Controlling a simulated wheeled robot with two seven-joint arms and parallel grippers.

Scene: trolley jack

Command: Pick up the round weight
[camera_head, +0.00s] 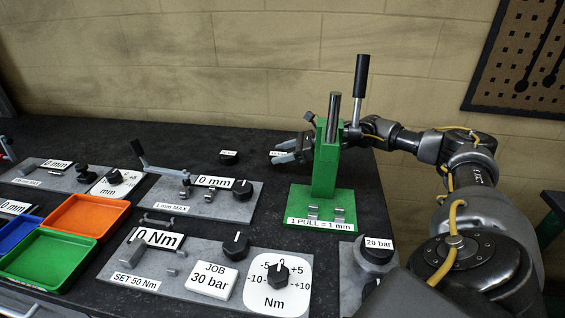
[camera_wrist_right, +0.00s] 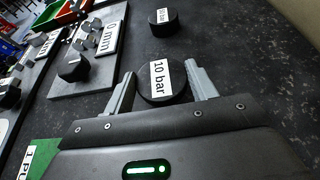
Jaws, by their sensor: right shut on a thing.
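The round black weight labelled "10 bar" (camera_wrist_right: 162,92) is between the fingers of my right gripper (camera_wrist_right: 160,88) in the wrist view. The fingers close on its two sides, and its label faces up. In the head view my right gripper (camera_head: 289,156) is behind the green jack (camera_head: 325,165), low over the dark bench. The jack's post partly hides the gripper and wrist there. I cannot tell whether the weight touches the bench. My left gripper is not in view.
A second round black weight (camera_head: 228,157) stands left of the gripper; it also shows in the wrist view (camera_wrist_right: 163,22). A "20 bar" weight (camera_head: 377,249) stands front right. Panels with knobs (camera_head: 205,195) and coloured trays (camera_head: 85,216) fill the left. The back strip is clear.

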